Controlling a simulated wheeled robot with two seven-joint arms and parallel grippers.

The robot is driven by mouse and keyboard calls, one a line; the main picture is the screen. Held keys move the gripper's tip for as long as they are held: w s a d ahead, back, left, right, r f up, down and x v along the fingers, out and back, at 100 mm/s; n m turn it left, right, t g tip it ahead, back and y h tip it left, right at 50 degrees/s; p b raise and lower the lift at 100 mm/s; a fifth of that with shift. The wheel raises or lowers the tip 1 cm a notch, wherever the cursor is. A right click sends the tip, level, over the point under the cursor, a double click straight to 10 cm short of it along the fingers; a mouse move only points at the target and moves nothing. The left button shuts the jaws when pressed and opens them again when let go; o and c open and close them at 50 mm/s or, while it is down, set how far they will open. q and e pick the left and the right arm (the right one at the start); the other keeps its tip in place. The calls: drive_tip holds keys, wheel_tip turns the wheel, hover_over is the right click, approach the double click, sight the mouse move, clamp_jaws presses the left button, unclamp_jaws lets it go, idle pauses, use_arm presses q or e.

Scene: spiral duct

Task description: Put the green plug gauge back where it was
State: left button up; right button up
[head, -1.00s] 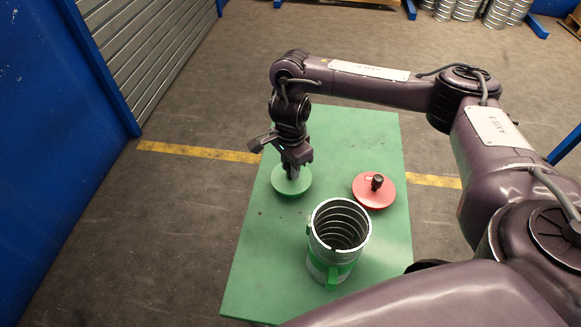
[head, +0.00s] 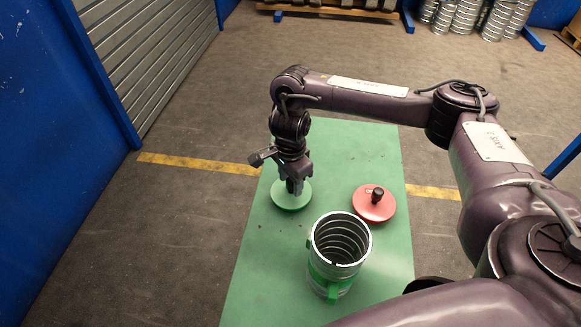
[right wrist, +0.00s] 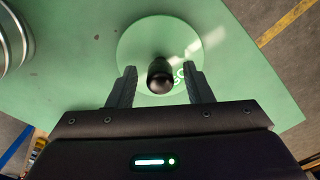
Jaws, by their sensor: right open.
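The green plug gauge (head: 291,201) is a flat green disc lying on the green table top (head: 355,150), toward its left edge. In the right wrist view the disc (right wrist: 135,58) has an upright black knob (right wrist: 160,75) near its middle. My right gripper (head: 295,191) is right above the disc, pointing down. Its two fingers (right wrist: 160,88) stand apart on either side of the knob, with gaps visible. The spiral duct (head: 340,245) stands upright with its open end up, in front and to the right. My left gripper is not in view.
A red disc with a black knob (head: 373,204) lies on the table to the right of the green gauge. A green clamp or band (head: 332,285) is around the duct's lower part. Metal duct pieces (head: 490,15) stand far back. A yellow line crosses the floor.

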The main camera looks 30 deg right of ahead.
wheel_tip(320, 180, up, 12)
drive_tip(key=p, duration=0.1)
idle(0.4)
idle(0.5)
